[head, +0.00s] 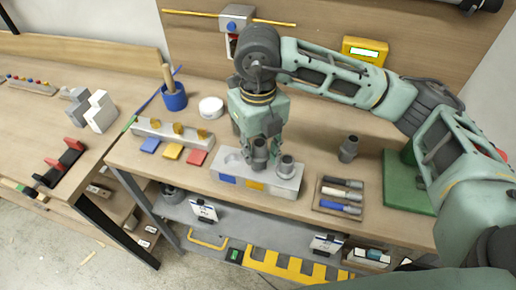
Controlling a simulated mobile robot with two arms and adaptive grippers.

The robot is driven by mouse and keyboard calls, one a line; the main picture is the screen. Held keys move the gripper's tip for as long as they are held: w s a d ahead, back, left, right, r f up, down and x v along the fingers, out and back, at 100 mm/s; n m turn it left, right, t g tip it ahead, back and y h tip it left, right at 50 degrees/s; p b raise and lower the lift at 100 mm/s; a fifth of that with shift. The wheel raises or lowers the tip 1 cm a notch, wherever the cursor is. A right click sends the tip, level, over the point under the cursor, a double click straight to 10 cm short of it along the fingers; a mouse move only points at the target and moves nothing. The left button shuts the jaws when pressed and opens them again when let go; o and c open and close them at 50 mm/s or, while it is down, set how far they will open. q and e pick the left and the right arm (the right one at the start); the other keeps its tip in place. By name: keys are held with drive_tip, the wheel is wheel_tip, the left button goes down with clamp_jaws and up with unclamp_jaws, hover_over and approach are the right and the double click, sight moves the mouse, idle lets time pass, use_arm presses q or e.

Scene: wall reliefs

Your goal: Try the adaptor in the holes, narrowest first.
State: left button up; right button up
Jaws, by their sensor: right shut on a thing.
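My right gripper (262,138) points down over the workbench and is shut on a dark grey adaptor (260,157). The adaptor is upright at the middle of a light grey block (233,162) near the bench's front edge. I cannot tell whether its lower end is in a hole or just above it. The block has a blue mark (227,180) and a yellow mark (255,187) on its front. A second grey fitting (286,167) stands upright at the block's right end. A third dark grey fitting (349,148) stands on the bench to the right. My left gripper is not in view.
A tray (322,206) of markers lies right of the block, with a green board (400,190) beyond. To the left are a grey rack (150,127) with yellow pieces, coloured tiles (172,151), a blue cup (175,98) and a white round tub (211,108).

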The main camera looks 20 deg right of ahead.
drive_tip(key=shift+b, duration=0.55)
idle(1.2)
drive_tip(key=shift+f+b, duration=1.25)
drive_tip(key=shift+b, duration=0.1)
drive_tip(key=o, duration=1.2)
wheel_tip(320, 180, up, 12)
drive_tip(key=shift+r, duration=0.1)
